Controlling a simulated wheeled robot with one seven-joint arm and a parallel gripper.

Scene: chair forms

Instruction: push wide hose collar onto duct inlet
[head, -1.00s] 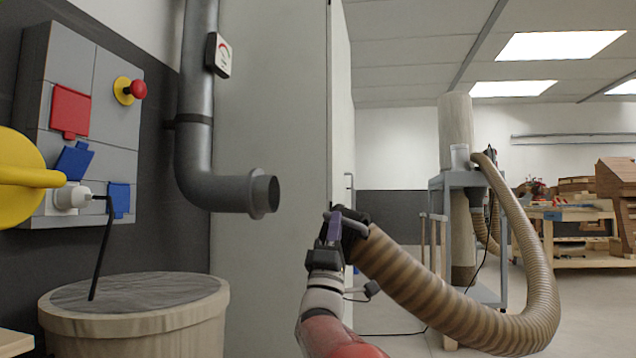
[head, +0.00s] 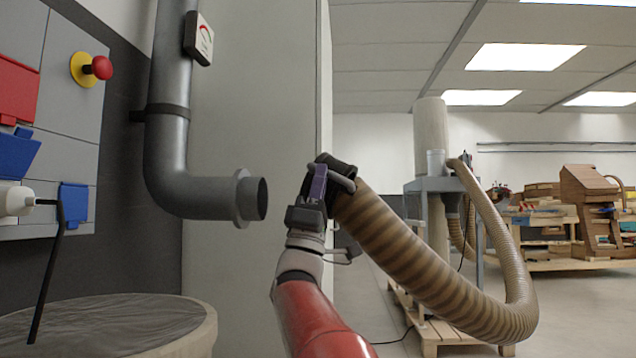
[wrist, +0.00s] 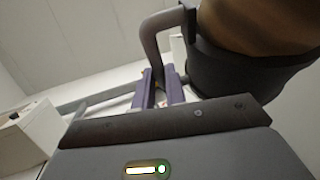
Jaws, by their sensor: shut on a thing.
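The duct inlet (head: 252,198) is the grey, flanged open end of a pipe that comes down the wall and bends to the right. The wide hose collar (head: 335,172) is a black cuff with a side handle on the end of a tan ribbed hose (head: 400,232). My gripper (head: 318,182) is shut on the collar's handle, to the right of the inlet. A gap separates collar and inlet. In the wrist view, my purple fingers (wrist: 159,90) close on the handle (wrist: 158,38), with the dark collar (wrist: 230,72) beside them. The collar's mouth is hidden.
A grey wall panel (head: 70,140) with a red knob and blue covers is at the left, above a round drum (head: 190,340). The hose loops right to a blue-grey stand (head: 445,186). A wooden workbench (head: 545,235) stands far right.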

